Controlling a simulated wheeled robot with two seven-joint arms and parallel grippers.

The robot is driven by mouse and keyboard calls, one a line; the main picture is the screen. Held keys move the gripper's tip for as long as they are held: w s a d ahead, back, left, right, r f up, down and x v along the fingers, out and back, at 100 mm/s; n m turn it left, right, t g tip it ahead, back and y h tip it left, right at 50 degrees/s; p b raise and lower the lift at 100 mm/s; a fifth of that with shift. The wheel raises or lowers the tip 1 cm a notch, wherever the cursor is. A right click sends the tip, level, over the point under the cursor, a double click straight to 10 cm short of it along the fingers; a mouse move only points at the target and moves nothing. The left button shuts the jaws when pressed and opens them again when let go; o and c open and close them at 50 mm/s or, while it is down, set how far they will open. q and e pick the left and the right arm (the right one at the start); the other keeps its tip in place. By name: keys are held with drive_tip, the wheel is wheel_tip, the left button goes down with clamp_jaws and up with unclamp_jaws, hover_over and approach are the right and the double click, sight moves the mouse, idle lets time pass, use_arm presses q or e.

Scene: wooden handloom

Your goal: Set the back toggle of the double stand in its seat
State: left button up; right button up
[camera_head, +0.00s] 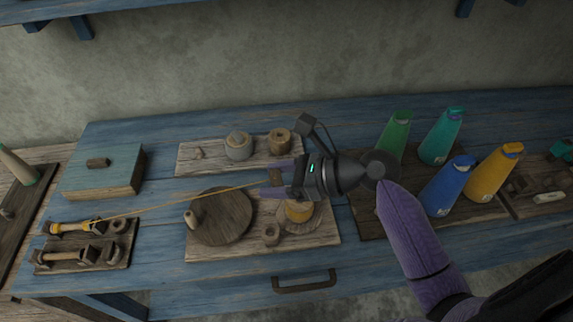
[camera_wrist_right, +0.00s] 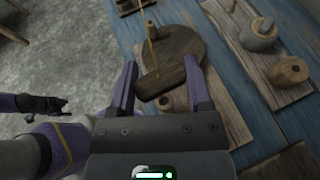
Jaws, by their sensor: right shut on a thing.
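My right gripper (camera_head: 272,180) is shut on a brown wooden toggle (camera_wrist_right: 161,84), held above the round dark wooden disc's board. A thin yellow cord (camera_head: 180,202) runs from the toggle leftward to a yellow-wound spool (camera_head: 75,227). This spool lies at the back of the dark double stand (camera_head: 85,265) at the lower left. A paler spool (camera_head: 66,255) lies at the front of the stand, with small wooden blocks around it. The seat cannot be made out clearly. My left gripper (camera_wrist_right: 40,104) appears small at the left of the wrist view; its jaws are unclear.
The round disc (camera_head: 222,222) with a small peg lies on a pale board (camera_head: 230,254). Behind is another board (camera_head: 190,158) with a grey pot (camera_head: 239,145). A blue box (camera_head: 98,180) stands back left. Several coloured bottles (camera_head: 446,187) stand at right.

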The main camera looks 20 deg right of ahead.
hover_over(271, 236)
drive_tip(key=shift+m+t, duration=0.3)
wheel_tip(271, 236, down, 12)
drive_tip(key=shift+r, duration=0.25)
drive_tip(key=shift+h, duration=0.3)
wheel_tip(271, 236, down, 4)
drive_tip(key=b, duration=0.3)
drive_tip(key=shift+f+b, duration=0.5)
use_arm(q)
drive_tip(key=f, duration=0.4)
drive_tip(key=shift+s+d, duration=0.3)
use_arm(e)
drive_tip(key=shift+r, duration=0.1)
drive_tip(key=o, duration=1.2)
use_arm(q)
wheel_tip(271, 236, up, 3)
drive_tip(key=p, duration=0.2)
drive_tip(key=shift+w+d+f+p, duration=0.1)
drive_tip(key=shift+f+p, duration=0.05)
drive_tip(key=shift+p, duration=0.2)
use_arm(e)
drive_tip(key=v, duration=1)
